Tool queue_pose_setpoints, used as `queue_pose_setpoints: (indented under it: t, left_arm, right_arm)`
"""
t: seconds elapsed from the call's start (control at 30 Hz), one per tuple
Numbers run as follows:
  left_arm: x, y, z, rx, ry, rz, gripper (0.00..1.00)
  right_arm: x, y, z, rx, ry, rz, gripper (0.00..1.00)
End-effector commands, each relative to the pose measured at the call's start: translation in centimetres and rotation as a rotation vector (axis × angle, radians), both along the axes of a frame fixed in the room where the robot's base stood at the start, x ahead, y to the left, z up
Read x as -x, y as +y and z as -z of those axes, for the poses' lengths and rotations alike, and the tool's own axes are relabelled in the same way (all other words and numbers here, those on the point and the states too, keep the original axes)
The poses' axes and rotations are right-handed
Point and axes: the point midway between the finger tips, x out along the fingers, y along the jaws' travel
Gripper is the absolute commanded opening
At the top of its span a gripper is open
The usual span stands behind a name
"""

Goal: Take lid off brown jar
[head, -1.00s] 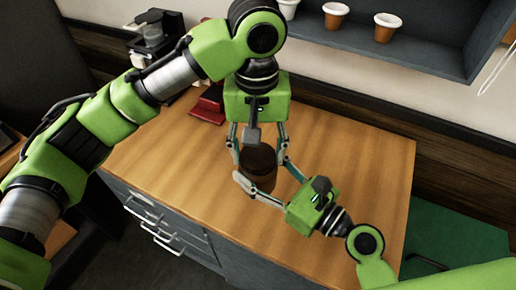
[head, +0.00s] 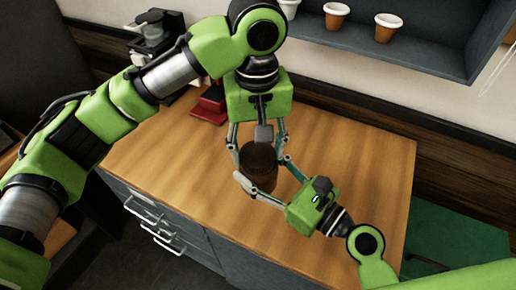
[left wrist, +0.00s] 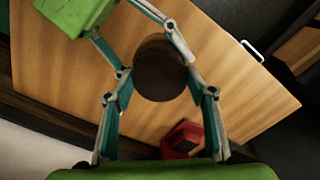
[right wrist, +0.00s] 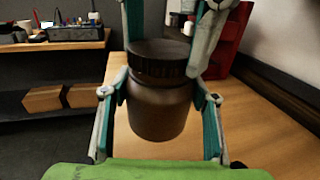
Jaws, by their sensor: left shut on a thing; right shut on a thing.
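The brown jar (head: 260,180) is upright over the wooden counter, with its dark ridged lid (right wrist: 158,57) on top. The lid also shows from above in the left wrist view (left wrist: 160,74). My left gripper (head: 257,150) points down from above and is shut on the lid, one finger on each side. My right gripper (head: 261,172) comes in from the front right and is shut on the jar body (right wrist: 158,108), one finger on each side. Whether the jar's base touches the counter I cannot tell.
A red object (head: 209,104) stands at the counter's back left, near a coffee machine (head: 153,33). Several small pots (head: 386,27) stand on the wall shelf. The wooden counter (head: 350,170) is clear to the right. Drawers (head: 165,225) are below its left front edge.

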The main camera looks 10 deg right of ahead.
Motion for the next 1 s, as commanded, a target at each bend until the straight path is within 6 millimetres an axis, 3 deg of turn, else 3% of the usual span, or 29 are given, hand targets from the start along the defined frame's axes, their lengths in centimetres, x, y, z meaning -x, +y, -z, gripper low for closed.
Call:
queue_pose_setpoints:
  t: [0.5, 0.83, 1.0]
  left_arm:
    - [0.0, 0.0, -1.8, 0.0, 0.0, 0.0, 0.25]
    - [0.1, -0.1, -2.0, 0.001, 0.001, 0.001, 0.25]
    - [0.0, -0.1, -3.7, 0.002, -0.003, 0.001, 0.25]
  right_arm:
    - [0.0, 0.0, -0.1, -0.001, -0.001, 0.001, 0.0]
    - [0.0, 0.0, -0.1, -0.001, -0.001, 0.001, 0.0]
    - [0.0, 0.0, -0.1, -0.002, -0.002, 0.001, 0.0]
